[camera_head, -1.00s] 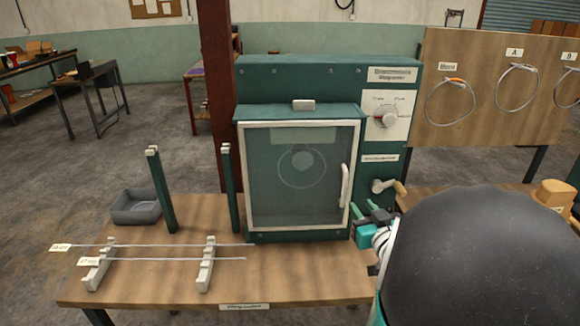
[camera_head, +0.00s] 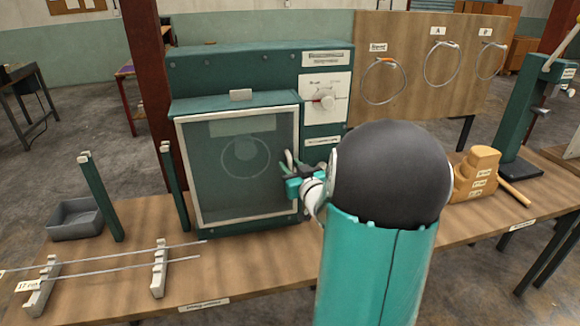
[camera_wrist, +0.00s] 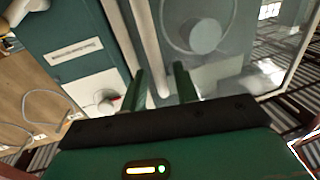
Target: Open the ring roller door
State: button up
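The ring roller is a dark green cabinet (camera_head: 235,75) whose front door (camera_head: 235,165) has a pale frame and a see-through pane. The door looks shut. Its white upright handle (camera_head: 289,160) is on the door's right side, partly hidden by my gripper (camera_head: 291,186). In the wrist view, my gripper (camera_wrist: 162,86) has its two green fingers apart, with the white handle (camera_wrist: 148,45) running down between them. I see a gap beside the handle; contact cannot be told. A round roller (camera_wrist: 203,35) shows behind the pane.
A dial panel (camera_head: 325,98) is above right of the door. Two green posts, a grey bin (camera_head: 76,219) and rods on pale rests (camera_head: 160,267) stand at left. A tan block (camera_head: 475,175) lies to the right. Bare bench (camera_head: 255,262) is in front of the door.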

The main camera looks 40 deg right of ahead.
jog(key=shift+w+d, duration=0.1)
jog(key=shift+w, duration=0.35)
grip_shut()
jog(key=shift+s, duration=0.2)
